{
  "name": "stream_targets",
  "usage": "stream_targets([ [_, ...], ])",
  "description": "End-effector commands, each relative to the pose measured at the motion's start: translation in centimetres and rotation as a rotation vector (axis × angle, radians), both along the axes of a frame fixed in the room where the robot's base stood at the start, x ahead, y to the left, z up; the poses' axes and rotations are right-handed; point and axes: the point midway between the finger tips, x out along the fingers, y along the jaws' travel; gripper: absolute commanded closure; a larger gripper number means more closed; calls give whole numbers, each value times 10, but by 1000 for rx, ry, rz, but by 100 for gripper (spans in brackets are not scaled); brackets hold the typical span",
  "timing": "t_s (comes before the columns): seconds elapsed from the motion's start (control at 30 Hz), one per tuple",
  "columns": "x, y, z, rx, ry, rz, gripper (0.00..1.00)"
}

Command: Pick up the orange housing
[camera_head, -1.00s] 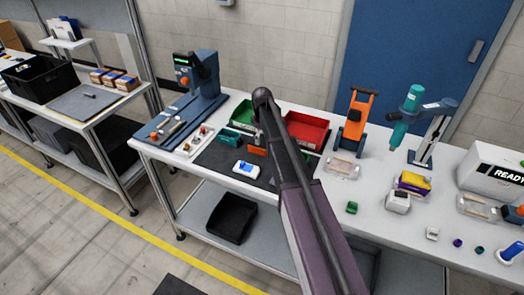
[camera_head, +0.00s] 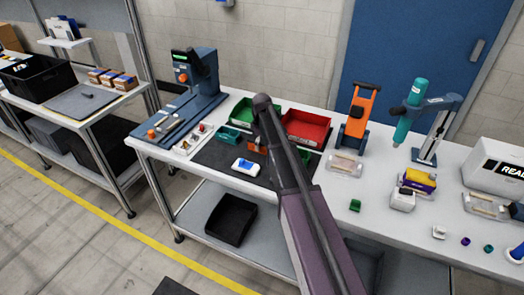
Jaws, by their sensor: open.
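A small orange piece (camera_head: 256,149), which looks like the orange housing, is on the dark mat (camera_head: 222,156) on the white workbench. My arm partly covers it, so its full shape is hidden. My arm reaches in from the bottom of the view, and its far end is just above and beside the orange piece in the picture. My gripper's fingers do not show; they seem hidden behind the arm. I cannot tell how far they are from the orange piece.
A red bin (camera_head: 306,124), a green bin (camera_head: 238,110) and a blue-and-white part (camera_head: 245,166) are close by. A blue press (camera_head: 197,75) stands left. An orange fixture (camera_head: 359,112) and a teal tool (camera_head: 410,110) stand right. Small parts lie along the front right.

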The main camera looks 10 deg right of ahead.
Motion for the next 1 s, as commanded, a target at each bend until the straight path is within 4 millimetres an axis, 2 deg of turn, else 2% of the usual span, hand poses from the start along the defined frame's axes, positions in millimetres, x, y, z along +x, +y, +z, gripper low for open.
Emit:
stream_targets([
  [0.17,0,0,-9,0,0,0,0],
  [0.77,0,0,-8,0,0,0,0],
  [0.8,0,0,-8,0,0,0,3],
  [1.0,0,0,-8,0,0,0,62],
])
